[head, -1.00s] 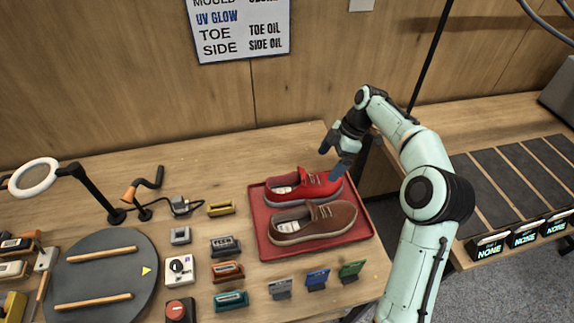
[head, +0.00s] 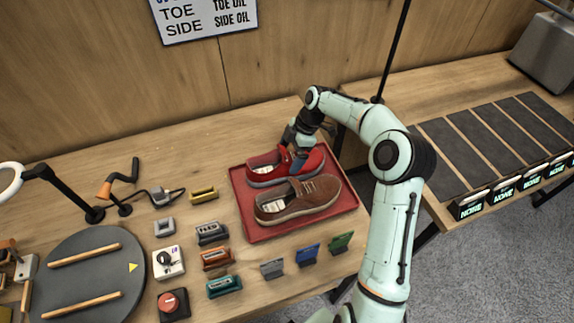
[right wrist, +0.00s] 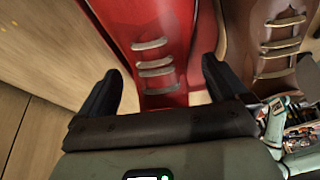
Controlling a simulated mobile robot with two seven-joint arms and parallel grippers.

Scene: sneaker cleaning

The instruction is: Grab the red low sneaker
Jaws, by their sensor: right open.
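The red low sneaker (head: 262,168) lies on the red tray (head: 246,212), behind the brown sneaker (head: 300,200). My right gripper (head: 297,157) is over the red sneaker's lace area and hides part of it. In the right wrist view, my right gripper (right wrist: 160,95) is open, with one finger on each side of the red sneaker (right wrist: 155,60). I cannot tell whether the fingers touch it. The brown sneaker also shows in the right wrist view (right wrist: 268,40), beside the right finger. My left gripper is not in view.
Several small brushes and blocks (head: 210,234) lie left of the tray, with coloured cards (head: 308,254) in front. A dark round turntable (head: 80,275) is at the left. A rack with dark lanes (head: 455,165) stands at the right.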

